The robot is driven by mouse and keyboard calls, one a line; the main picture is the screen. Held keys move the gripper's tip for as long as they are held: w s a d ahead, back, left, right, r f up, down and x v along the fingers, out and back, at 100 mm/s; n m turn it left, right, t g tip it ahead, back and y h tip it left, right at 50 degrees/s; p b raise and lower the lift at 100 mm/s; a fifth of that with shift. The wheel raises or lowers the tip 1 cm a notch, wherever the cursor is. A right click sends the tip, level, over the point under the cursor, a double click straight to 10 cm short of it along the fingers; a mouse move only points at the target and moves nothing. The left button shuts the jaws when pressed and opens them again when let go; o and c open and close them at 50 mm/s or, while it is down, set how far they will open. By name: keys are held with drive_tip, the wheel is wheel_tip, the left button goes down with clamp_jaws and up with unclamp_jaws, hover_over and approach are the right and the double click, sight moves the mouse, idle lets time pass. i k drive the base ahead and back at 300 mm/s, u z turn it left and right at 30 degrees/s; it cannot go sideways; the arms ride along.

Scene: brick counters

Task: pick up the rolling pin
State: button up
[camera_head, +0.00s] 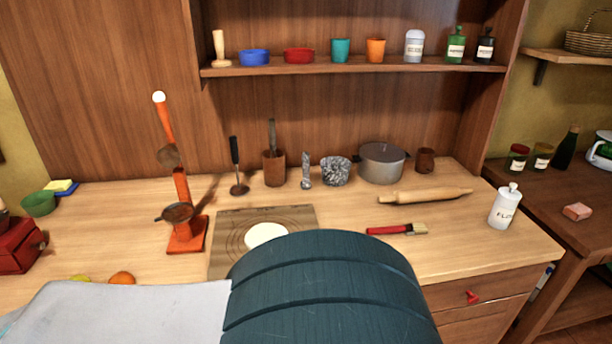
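A pale wooden rolling pin (425,195) lies on the right part of the wooden counter. It lies nearly level from left to right, with its handles at both ends. It is in front of the grey pot and behind the red-handled brush. Nothing covers it. My gripper is not in view. A large dark teal rounded shape and a light grey panel fill the bottom of the head view and hide the front of the counter there.
A grey lidded pot (382,163) and a brown cup (425,160) stand behind the pin. A white flour jar (505,206) is at its right. A red-handled brush (397,229) lies in front. A board (230,250) with dough is left. A shelf (345,66) hangs above.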

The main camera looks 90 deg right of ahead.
sight(446, 193)
drive_tip(key=z, duration=0.05)
drive_tip(key=k, duration=0.65)
drive_tip(key=z, duration=4.7)
drive_tip(key=k, duration=1.25)
drive_tip(key=z, duration=0.9)
drive_tip(key=i, duration=2.2)
drive_tip(key=u, duration=0.55)
